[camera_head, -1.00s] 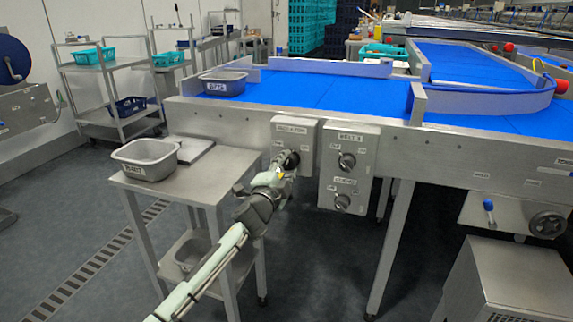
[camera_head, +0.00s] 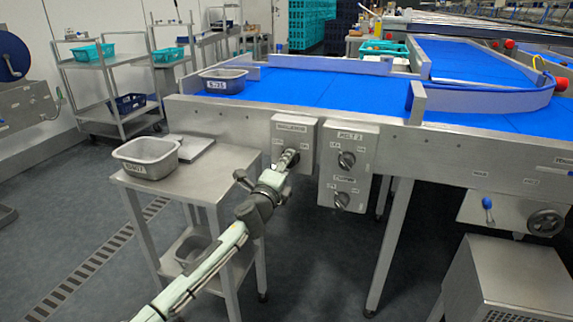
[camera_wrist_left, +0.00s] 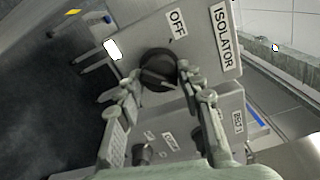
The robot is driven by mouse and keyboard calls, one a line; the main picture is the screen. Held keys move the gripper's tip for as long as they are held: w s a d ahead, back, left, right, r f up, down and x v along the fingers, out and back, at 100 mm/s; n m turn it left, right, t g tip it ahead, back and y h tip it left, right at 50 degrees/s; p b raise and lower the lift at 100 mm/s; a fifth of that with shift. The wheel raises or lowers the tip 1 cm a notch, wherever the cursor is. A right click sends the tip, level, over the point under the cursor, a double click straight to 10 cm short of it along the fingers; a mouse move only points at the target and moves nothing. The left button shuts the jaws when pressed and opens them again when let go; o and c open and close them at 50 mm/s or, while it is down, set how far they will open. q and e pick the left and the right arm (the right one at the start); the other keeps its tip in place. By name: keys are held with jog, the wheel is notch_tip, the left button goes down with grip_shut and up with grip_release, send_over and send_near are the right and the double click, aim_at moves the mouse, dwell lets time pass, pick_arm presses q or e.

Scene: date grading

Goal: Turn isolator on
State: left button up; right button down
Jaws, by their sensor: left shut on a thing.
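The isolator box (camera_head: 292,130) is a grey panel on the front of the blue conveyor in the head view. In the left wrist view its face carries an ISOLATOR label (camera_wrist_left: 224,40) and an OFF label (camera_wrist_left: 177,22). The dark round isolator knob (camera_wrist_left: 158,68) sits below the OFF label there. My left gripper (camera_head: 287,160) reaches the box from the front; in the wrist view its fingers (camera_wrist_left: 157,84) are on either side of the knob, shut on it. The gripper partly hides the knob in the head view. I cannot tell exactly where the knob points.
The BELT 1 box (camera_head: 348,163) with two dark knobs is just right of the isolator box. A steel side table (camera_head: 205,178) with a grey tub (camera_head: 147,158) stands to the left. The conveyor's blue belt (camera_head: 320,90) lies above the boxes.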

jog(key=shift+s+d, duration=0.15)
pick_arm(q)
jog(key=o, duration=1.2)
jog(key=shift+c, duration=0.2)
pick_arm(e)
jog(key=shift+s+f, duration=0.1)
pick_arm(q)
jog(key=v, duration=1.2)
jog(key=shift+s, duration=0.1)
